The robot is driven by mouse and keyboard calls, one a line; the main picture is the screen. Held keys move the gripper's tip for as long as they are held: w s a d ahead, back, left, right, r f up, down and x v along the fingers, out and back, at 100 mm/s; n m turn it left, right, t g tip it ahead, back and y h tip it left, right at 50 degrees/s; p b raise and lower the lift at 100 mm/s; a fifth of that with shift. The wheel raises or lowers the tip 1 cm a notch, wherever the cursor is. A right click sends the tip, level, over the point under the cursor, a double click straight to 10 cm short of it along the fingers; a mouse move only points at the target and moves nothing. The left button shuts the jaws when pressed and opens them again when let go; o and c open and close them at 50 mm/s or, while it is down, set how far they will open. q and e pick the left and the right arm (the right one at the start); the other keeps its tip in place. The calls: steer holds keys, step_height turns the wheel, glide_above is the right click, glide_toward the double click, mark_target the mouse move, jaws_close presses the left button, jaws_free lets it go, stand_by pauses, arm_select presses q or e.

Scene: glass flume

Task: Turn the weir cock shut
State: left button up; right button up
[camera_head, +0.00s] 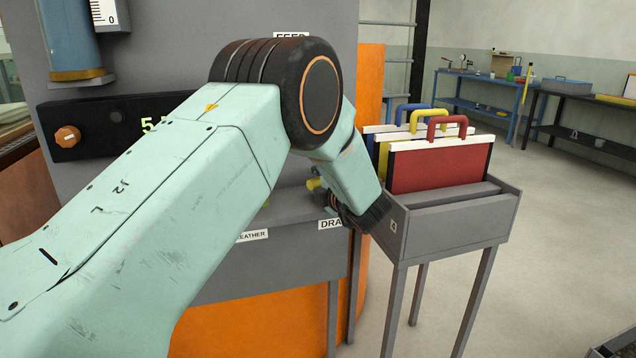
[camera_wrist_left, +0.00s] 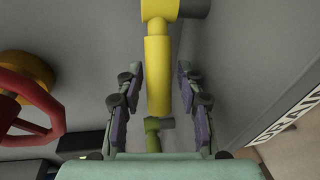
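In the left wrist view a yellow lever handle (camera_wrist_left: 158,75) hangs from a yellow hub against a grey panel. No label in view reads weir, so I cannot tell by name whether this is the weir cock. My left gripper (camera_wrist_left: 160,85) is open, with its dark fingers on both sides of the yellow handle and a small gap showing each side. A green cock (camera_wrist_left: 153,130) shows beyond the handle's lower end. In the head view my left gripper (camera_head: 332,198) is mostly hidden behind my forearm, by a bit of yellow (camera_head: 313,184). My right gripper is out of view.
A red handwheel (camera_wrist_left: 28,105) is left of the gripper in the wrist view, and a DRAIN label (camera_wrist_left: 285,118) is at right. A grey rack (camera_head: 450,215) with red, blue and yellow-handled boards stands close right of my forearm. Open floor lies beyond it.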

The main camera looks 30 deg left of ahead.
arm_select(q)
steer(key=shift+d, duration=0.15)
steer(key=c, duration=0.3)
jaws_close()
steer(key=shift+a, duration=0.25)
steer(key=shift+a+m+t+h+b, duration=0.35)
steer(key=shift+m+t+h+b, duration=0.15)
steer(key=shift+m+t+h, duration=0.15)
steer(key=shift+w+a+m+t+h+b, duration=0.25)
steer(key=shift+a+m+t+h+b, duration=0.3)
steer(key=shift+m+t+h+b, duration=0.3)
steer(key=shift+w+a+m+t+h+b, duration=0.25)
steer(key=shift+m+t+h+b, duration=0.1)
steer(key=shift+m+t+h, duration=0.15)
steer(key=shift+w+a+m+t+h+b, duration=0.1)
steer(key=shift+a+m+t+h+b, duration=0.15)
steer(key=shift+m+t+h+b, duration=0.25)
steer(key=shift+w+a+r+m+h, duration=0.1)
steer(key=shift+w+m+h, duration=0.05)
steer(key=shift+m+h, duration=0.3)
steer(key=shift+r, duration=0.1)
